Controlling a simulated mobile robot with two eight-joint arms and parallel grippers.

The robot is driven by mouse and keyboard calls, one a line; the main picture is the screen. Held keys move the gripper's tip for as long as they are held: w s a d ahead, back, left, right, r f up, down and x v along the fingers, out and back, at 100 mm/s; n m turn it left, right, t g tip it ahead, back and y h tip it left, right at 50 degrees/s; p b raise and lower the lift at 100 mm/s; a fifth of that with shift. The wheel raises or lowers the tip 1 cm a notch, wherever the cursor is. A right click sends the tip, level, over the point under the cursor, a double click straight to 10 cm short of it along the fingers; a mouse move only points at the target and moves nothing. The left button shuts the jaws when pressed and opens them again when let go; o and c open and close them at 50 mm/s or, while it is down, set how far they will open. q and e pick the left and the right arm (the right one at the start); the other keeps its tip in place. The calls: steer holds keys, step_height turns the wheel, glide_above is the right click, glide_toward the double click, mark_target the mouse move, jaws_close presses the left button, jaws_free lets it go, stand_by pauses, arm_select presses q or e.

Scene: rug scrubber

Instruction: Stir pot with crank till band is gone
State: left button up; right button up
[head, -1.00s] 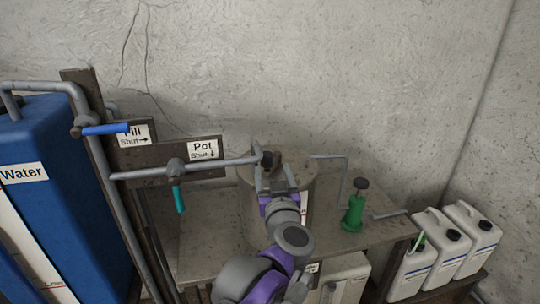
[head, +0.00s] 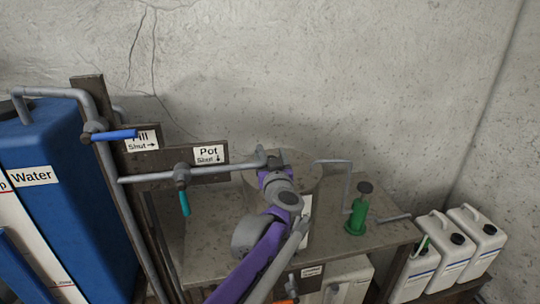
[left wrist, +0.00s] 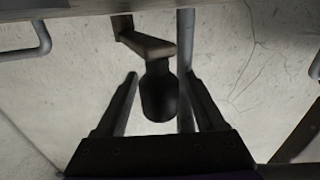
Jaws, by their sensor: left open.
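The pot (head: 308,172) is a grey-brown drum on the worktable, partly hidden by my left arm. My left gripper (head: 272,162) is over the pot's top and hides most of the crank in the head view. In the left wrist view, the crank shows as a brownish arm (left wrist: 146,43) with a dark round-ended knob (left wrist: 158,93). The open fingers (left wrist: 160,105) stand on either side of the knob, with gaps visible. A pale strip (head: 305,220) shows on the pot's front, but I cannot make out a band. My right gripper is not in view.
A grey pipe (head: 225,168) runs to the pot from the left, with a teal Pot valve handle (head: 184,203) and a blue Fill handle (head: 113,134). A green pump (head: 358,213) stands right of the pot. White jugs (head: 447,240) are at right, a blue water tank (head: 75,190) at left.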

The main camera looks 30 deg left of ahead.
arm_select(q)
jaws_close()
stand_by(1.4)
